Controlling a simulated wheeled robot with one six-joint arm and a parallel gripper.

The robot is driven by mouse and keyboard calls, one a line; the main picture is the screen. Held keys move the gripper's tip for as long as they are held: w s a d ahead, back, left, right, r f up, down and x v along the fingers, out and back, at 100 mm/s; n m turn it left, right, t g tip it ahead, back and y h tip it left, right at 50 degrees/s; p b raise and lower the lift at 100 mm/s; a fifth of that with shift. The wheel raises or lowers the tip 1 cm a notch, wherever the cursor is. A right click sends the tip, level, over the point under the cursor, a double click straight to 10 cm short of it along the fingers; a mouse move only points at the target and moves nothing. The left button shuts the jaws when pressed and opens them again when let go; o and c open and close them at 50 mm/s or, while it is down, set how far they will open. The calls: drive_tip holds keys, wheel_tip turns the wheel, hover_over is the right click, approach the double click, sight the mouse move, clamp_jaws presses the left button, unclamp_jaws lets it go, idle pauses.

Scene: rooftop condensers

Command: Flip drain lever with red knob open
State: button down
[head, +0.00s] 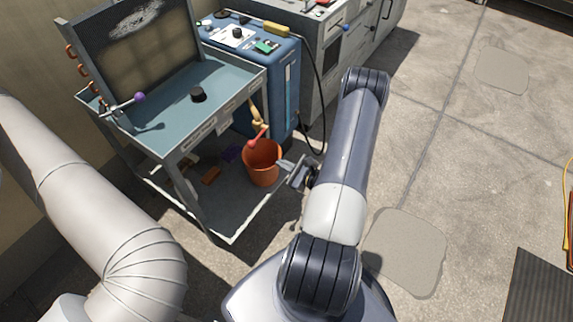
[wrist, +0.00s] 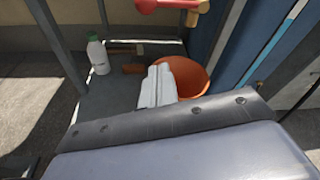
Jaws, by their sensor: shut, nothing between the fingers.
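The red knob (head: 252,143) of the drain lever sits at the end of a short red arm below a brass drain fitting (head: 256,115), under the cart's top tray. In the wrist view the red knob (wrist: 146,6) and the brass fitting (wrist: 193,17) show at the top edge, partly cut off. My gripper (head: 283,163) is low, right of and below the knob, beside the orange bucket (head: 262,168). In the wrist view my gripper (wrist: 160,72) is shut and empty, in front of the bucket (wrist: 188,78), apart from the knob.
The grey cart (head: 233,238) has a lower shelf with a white bottle (wrist: 97,54) and a brown block (wrist: 132,69). A lever with a purple knob (head: 139,98) is on the upper tray. A blue machine (head: 262,55) stands close behind. Open floor lies right.

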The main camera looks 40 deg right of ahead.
drive_tip(key=w+a+r, duration=0.2)
drive_tip(key=w+a, duration=0.1)
drive_tip(key=w, duration=0.4)
drive_tip(key=shift+w+a+p, duration=0.15)
drive_tip(key=shift+a+p, duration=0.05)
drive_tip(key=shift+p, duration=0.15)
drive_tip(key=shift+r+m, duration=0.35)
drive_tip(key=shift+m, duration=0.05)
drive_tip(key=w+d+r+m+y, duration=0.1)
drive_tip(key=d+r+m+y, duration=0.3)
drive_tip(key=r+m, duration=0.4)
drive_tip(key=m, duration=0.3)
drive_tip(key=shift+w+d+r+g, duration=0.25)
drive_tip(key=shift+w+r+g, duration=0.05)
drive_tip(key=shift+g, duration=0.1)
idle(0.6)
idle(0.4)
